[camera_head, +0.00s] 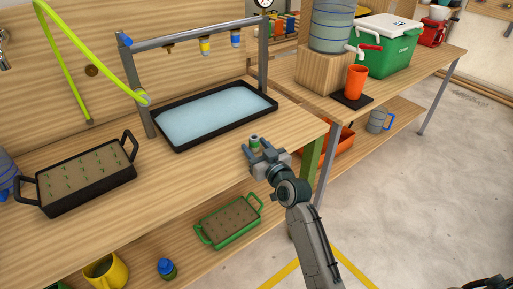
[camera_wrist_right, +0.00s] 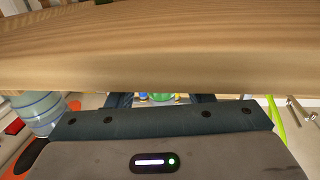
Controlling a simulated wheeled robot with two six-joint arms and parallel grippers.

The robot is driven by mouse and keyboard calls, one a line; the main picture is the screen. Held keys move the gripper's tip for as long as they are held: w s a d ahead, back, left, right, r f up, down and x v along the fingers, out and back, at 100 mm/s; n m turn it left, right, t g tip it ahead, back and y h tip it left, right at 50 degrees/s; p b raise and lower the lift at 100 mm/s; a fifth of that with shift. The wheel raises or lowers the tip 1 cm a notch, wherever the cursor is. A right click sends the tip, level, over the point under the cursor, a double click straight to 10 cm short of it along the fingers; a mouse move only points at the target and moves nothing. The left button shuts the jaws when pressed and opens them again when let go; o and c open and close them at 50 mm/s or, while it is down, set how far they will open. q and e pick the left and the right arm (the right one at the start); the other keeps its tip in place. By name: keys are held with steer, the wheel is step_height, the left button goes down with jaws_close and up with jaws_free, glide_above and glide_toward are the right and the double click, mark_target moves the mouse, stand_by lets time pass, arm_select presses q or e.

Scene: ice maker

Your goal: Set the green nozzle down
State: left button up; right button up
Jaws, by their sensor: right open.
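The green nozzle (camera_head: 255,140) is a small piece with a pale grey top. It appears upright at the right end of the wooden workbench (camera_head: 180,185), near the front edge. My right gripper (camera_head: 257,148) is open, with its fingertips on either side of the nozzle; whether they touch it is unclear. In the right wrist view, the green of the nozzle (camera_wrist_right: 162,97) shows between the two fingers, mostly hidden by the gripper body. My left gripper is not in view.
A black tray of water (camera_head: 160,142) lies behind, under a grey rack (camera_head: 190,36) with hanging nozzles. A black planter (camera_head: 88,200) stands at left. A second table at right holds a water jug (camera_head: 332,25) and orange cup (camera_head: 356,81). The bench front is clear.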

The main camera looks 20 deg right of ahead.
steer(key=shift+v, duration=1.05)
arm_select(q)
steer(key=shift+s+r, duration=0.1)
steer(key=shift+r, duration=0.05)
arm_select(e)
steer(key=v, duration=1)
steer(key=s+f+g+h, duration=0.1)
steer(key=s+f+g, duration=0.6)
steer(key=f, duration=0.6)
steer(key=s+d+f+g+h, duration=0.1)
steer(key=s+d+f+g, duration=0.1)
steer(key=s, duration=0.4)
steer(key=s+d+f+m+g+h, duration=0.1)
steer(key=s+d+f+g, duration=0.1)
steer(key=s+f, duration=0.3)
steer(key=s+d+f+g+h, duration=0.1)
steer(key=s+d+f+g, duration=0.1)
steer(key=s, duration=0.6)
steer(key=shift+s+f+m+g+h, duration=0.2)
steer(key=shift+f+m+g+h, duration=0.15)
steer(key=shift+f+g, duration=0.35)
steer(key=shift+a, duration=0.1)
